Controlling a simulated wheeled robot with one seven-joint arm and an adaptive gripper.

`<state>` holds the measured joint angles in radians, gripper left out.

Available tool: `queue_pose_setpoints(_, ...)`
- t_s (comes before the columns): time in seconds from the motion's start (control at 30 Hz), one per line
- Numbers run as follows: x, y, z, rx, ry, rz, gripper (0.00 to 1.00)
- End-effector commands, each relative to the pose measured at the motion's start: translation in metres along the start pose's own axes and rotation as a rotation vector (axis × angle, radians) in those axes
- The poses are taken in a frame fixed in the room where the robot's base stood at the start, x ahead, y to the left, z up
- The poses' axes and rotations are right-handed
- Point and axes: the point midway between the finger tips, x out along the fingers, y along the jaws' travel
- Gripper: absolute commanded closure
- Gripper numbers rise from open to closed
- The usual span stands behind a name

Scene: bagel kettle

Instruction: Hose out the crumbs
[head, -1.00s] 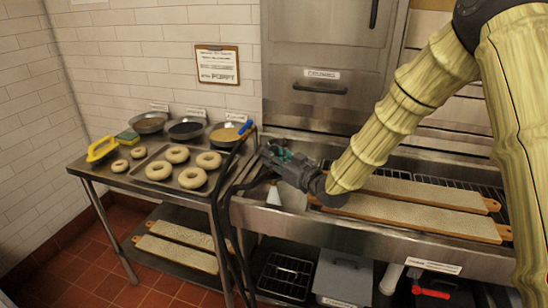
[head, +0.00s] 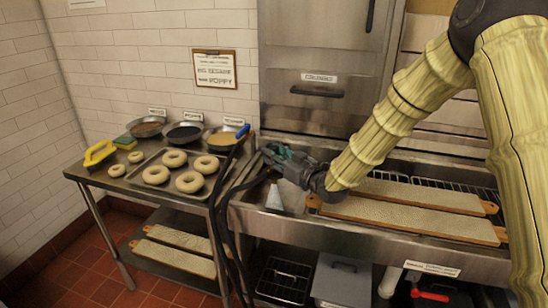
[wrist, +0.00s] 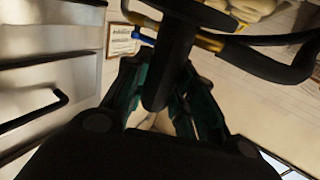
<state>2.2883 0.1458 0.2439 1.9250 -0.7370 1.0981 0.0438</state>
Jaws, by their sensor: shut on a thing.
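My gripper (head: 272,155) is over the left end of the steel counter, in front of the steel cabinet. In the wrist view its teal fingers (wrist: 165,105) are shut on a thick black hose piece (wrist: 168,65). The black hose (head: 217,225) hangs in loops beside the gripper, down past the table's right edge. A blue tip with a yellow part (head: 243,130) shows by the right bowl; its link to the hose is unclear. The crumbs drawer (head: 285,83), with a label and black handle, looks closed. The crumbs themselves are not visible.
Long boards (head: 410,213) lie on the counter, right of my gripper. A grey bin (head: 343,280) stands below.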

Motion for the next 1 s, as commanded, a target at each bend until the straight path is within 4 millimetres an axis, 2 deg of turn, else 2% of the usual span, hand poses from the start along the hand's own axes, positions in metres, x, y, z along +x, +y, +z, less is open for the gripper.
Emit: queue_pose_setpoints(1.0, 0.016, 0.027, -0.001, -0.001, 0.002, 0.0, 1.0)
